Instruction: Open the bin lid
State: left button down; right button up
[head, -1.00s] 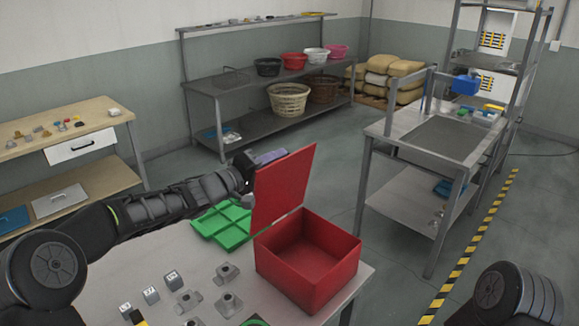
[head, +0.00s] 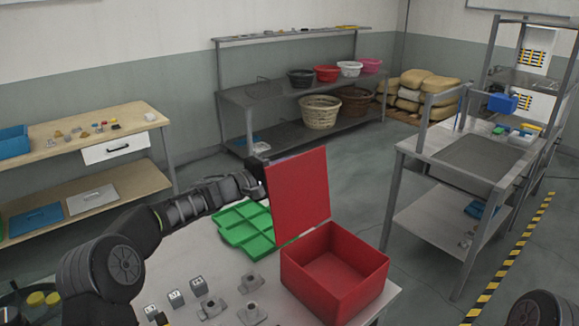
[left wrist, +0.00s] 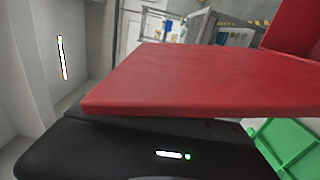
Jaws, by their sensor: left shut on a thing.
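A red bin (head: 335,268) stands on the near table with its lid (head: 298,192) raised upright at its left-back edge. The inside of the bin shows and looks empty. My left gripper (head: 262,170) is at the upper left edge of the lid, shut on it; its fingers are mostly hidden behind the lid. In the left wrist view the lid (left wrist: 200,78) fills the middle, directly against the dark gripper body. My right gripper is not in view.
A green divided tray (head: 243,228) lies left of the bin. Several grey metal parts (head: 250,283) and small marked blocks (head: 177,298) lie at the table's front. A steel workbench (head: 470,158) stands to the right, across clear floor.

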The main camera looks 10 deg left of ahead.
pick_arm(q)
jog(key=c, duration=1.5)
grip_release()
jog(key=shift+f, duration=0.1)
jog(key=b+v, duration=0.2)
jog(key=v, duration=0.5)
jog(key=shift+s+a, duration=0.25)
jog(key=shift+s, duration=0.05)
